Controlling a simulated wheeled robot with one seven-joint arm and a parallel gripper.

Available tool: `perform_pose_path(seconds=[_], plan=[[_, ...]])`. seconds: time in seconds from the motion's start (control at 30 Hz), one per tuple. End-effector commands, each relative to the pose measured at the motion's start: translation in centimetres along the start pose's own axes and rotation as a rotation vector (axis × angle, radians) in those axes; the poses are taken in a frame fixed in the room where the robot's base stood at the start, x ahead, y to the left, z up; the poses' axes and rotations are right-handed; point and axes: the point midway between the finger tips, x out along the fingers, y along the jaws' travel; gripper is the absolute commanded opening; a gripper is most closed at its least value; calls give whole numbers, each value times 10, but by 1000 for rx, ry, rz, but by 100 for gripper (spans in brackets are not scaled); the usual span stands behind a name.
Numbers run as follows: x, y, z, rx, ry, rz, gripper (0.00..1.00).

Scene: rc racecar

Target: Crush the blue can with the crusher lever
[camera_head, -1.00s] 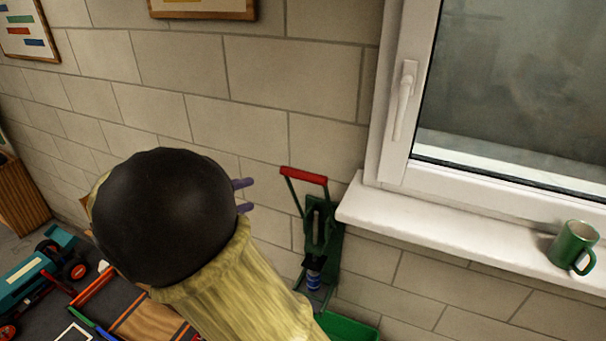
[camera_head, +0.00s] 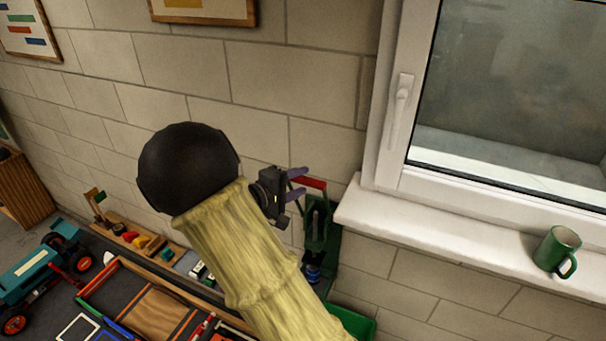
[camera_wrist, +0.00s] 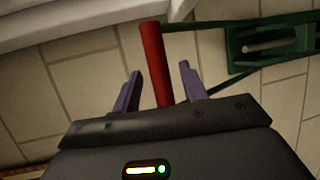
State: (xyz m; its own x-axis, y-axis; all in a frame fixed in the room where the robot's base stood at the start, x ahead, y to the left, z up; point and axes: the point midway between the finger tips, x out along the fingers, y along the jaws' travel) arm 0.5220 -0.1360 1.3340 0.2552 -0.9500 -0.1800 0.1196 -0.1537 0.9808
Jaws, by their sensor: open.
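The green can crusher (camera_head: 318,221) is mounted on the wall below the left end of the window sill. Its lever is raised, with a red handle (camera_head: 314,183) at the top; the red handle also shows in the wrist view (camera_wrist: 154,62). The blue can (camera_head: 313,272) stands in the lower part of the crusher, partly hidden by my arm. My gripper (camera_head: 299,183) is open beside the handle. In the wrist view my gripper's purple fingers (camera_wrist: 158,82) stand on either side of the handle, with gaps showing; I cannot tell the exact depth.
A green bin (camera_head: 352,321) sits below the crusher. The white window sill (camera_head: 450,222) juts out to the right, with a green mug (camera_head: 556,249) on it. A workbench with toy cars and trays (camera_head: 150,305) lies at the lower left.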

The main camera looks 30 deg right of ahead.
Motion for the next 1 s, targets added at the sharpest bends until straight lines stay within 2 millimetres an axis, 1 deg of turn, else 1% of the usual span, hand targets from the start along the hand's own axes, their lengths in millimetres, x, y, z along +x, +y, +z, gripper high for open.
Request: perform_pose_path(seconds=[0.03, 0.1, 0.2, 0.47, 0.6, 0.67, 0.7, 1.0], plan=[[7, 3, 1, -3, -3, 1, 43], [14, 2, 0, -1, -2, 0, 43], [19, 0, 0, -2, 0, 0, 43], [19, 0, 0, -1, 1, 0, 43], [19, 0, 0, -1, 1, 0, 16], [19, 0, 0, -1, 1, 0, 4], [19, 0, 0, -1, 1, 0, 0], [20, -2, 0, 2, -2, 4, 0]])
